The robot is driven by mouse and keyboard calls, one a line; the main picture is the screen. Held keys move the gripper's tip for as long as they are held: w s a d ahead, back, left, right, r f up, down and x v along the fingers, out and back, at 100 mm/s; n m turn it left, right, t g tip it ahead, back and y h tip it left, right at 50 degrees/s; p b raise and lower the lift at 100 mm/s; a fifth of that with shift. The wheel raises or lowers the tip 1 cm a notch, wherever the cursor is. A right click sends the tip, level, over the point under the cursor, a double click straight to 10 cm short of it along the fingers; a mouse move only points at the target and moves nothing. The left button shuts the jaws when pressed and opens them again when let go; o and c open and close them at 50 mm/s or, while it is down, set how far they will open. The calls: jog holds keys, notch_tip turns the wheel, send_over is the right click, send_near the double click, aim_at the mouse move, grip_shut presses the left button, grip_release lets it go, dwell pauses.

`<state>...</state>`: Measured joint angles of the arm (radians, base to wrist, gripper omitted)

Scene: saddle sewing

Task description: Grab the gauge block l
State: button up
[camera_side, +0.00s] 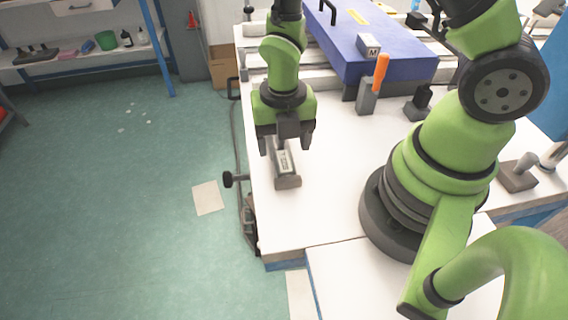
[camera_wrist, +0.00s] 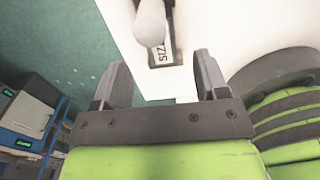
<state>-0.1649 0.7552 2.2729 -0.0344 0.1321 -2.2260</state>
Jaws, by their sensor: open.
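My gripper (camera_side: 286,147) points down over the left edge of the white table, with its two fingers apart and nothing visibly held. Its fingers also show in the wrist view (camera_wrist: 161,62). Below and between them is a grey block-like piece (camera_side: 287,182) with a pale label. A small grey block marked "M" (camera_side: 369,46) lies on the blue box. No block marked L is readable.
The blue box (camera_side: 385,65) stands at the back of the white table (camera_side: 335,200). An orange-handled tool (camera_side: 380,75) stands upright in a grey holder in front of it.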

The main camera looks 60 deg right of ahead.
aim_at(284, 161)
jog(key=shift+f, duration=2.85)
jog(key=shift+c, duration=0.2)
grip_shut()
jog(key=shift+r, duration=0.1)
